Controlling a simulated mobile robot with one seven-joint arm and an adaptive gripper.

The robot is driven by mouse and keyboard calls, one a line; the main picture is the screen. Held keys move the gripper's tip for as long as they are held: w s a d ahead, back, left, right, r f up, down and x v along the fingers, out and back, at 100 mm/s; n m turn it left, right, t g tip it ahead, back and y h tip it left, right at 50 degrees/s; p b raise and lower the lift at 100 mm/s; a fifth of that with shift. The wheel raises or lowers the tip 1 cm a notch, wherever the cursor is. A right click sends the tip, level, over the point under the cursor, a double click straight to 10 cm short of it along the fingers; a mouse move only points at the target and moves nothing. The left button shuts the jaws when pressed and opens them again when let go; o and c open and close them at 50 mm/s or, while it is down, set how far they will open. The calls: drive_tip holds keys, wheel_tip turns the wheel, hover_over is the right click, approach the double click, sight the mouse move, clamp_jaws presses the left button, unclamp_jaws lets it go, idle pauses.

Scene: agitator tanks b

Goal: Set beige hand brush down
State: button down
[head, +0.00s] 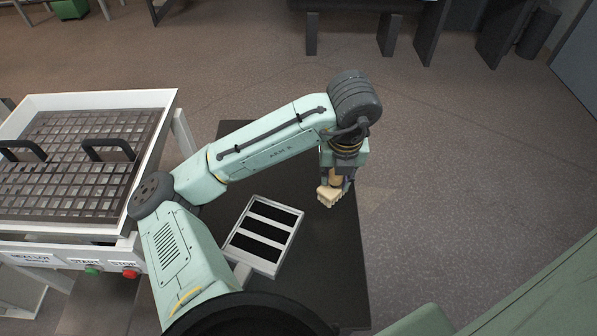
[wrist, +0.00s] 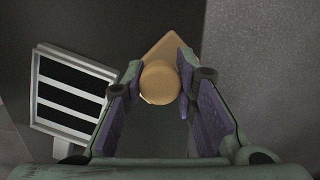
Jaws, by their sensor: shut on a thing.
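The beige hand brush (head: 328,195) is in my gripper (head: 337,178), over the right part of a dark surface (head: 339,262). In the wrist view the brush (wrist: 160,82) shows a round handle end between the two fingertips of my gripper (wrist: 160,85), with a wider beige part beyond it. The fingers are shut on the handle. In the head view the brush hangs below the fingers with its wide end down. I cannot tell whether its lower end touches the surface.
A white slotted frame (head: 231,246) lies on the dark surface left of the brush; it also shows in the wrist view (wrist: 78,121). A white table with a grid tray (head: 75,160) and START and STOP buttons stands at left. Bare dark surface lies around the brush.

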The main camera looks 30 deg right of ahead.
drive_tip(key=shift+w+d+f+p, duration=0.5)
drive_tip(key=shift+w+d+f, duration=0.35)
drive_tip(key=shift+w, duration=1.45)
drive_tip(key=shift+w+d+f+p, duration=0.5)
drive_tip(key=shift+w+d+f, duration=0.35)
drive_tip(key=shift+w, duration=1.4)
drive_tip(key=shift+w+d+f+p, duration=0.5)
drive_tip(key=shift+w+d+f, duration=0.35)
drive_tip(key=shift+w, duration=1.45)
drive_tip(key=c, duration=1.3)
unclamp_jaws()
wheel_tip(320, 180, up, 12)
drive_tip(key=s+b, duration=0.1)
drive_tip(key=shift+s+a, duration=0.3)
drive_tip(key=shift+r, duration=0.1)
